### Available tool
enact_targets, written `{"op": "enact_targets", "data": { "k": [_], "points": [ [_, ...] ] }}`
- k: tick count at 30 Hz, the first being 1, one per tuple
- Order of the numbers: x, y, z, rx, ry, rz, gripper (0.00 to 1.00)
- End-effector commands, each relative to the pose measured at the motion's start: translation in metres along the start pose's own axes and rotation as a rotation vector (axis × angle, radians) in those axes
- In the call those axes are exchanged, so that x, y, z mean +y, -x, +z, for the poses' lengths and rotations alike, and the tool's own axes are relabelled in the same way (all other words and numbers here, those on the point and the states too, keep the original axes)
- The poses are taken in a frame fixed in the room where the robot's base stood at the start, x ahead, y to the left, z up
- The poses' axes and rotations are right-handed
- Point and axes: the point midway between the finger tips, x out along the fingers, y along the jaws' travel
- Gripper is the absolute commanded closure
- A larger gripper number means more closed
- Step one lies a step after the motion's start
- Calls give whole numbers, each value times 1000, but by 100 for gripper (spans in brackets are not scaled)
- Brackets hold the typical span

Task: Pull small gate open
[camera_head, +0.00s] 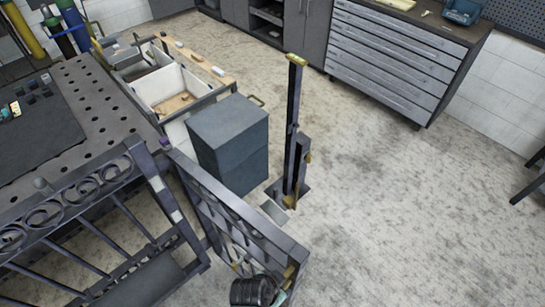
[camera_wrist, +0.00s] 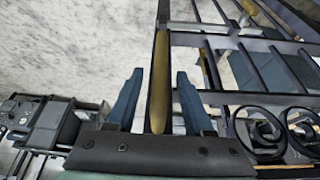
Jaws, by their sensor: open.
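The small gate (camera_head: 232,205) is a dark metal frame with bars and scrollwork, standing at an angle beside the scroll fence (camera_head: 75,200). Its free end, at the lower middle of the head view, stands apart from the upright latch post (camera_head: 293,120). My gripper (camera_wrist: 160,72) is open in the wrist view. Its two blue fingers lie on either side of the gate's end bar (camera_wrist: 160,45), which has a yellowish strip. I see a gap on both sides, so the fingers do not appear to grip it. In the head view, my dark wrist is at the gate's free end and the fingers are hard to make out.
A dark grey box (camera_head: 230,140) stands behind the gate, near the post. A perforated worktable (camera_head: 105,95) is at the left, with an open drawer unit (camera_head: 172,90) behind it. A drawer cabinet (camera_head: 390,60) stands at the back right.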

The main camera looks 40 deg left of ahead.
Motion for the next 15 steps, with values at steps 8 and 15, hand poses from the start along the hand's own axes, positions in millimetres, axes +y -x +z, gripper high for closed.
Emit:
{"op": "enact_targets", "data": {
  "k": [8, 15],
  "points": [
    [0, 44, 1, 2, -1, -2, 48],
    [0, 85, 0, 2, 0, -3, 48]
  ]
}}
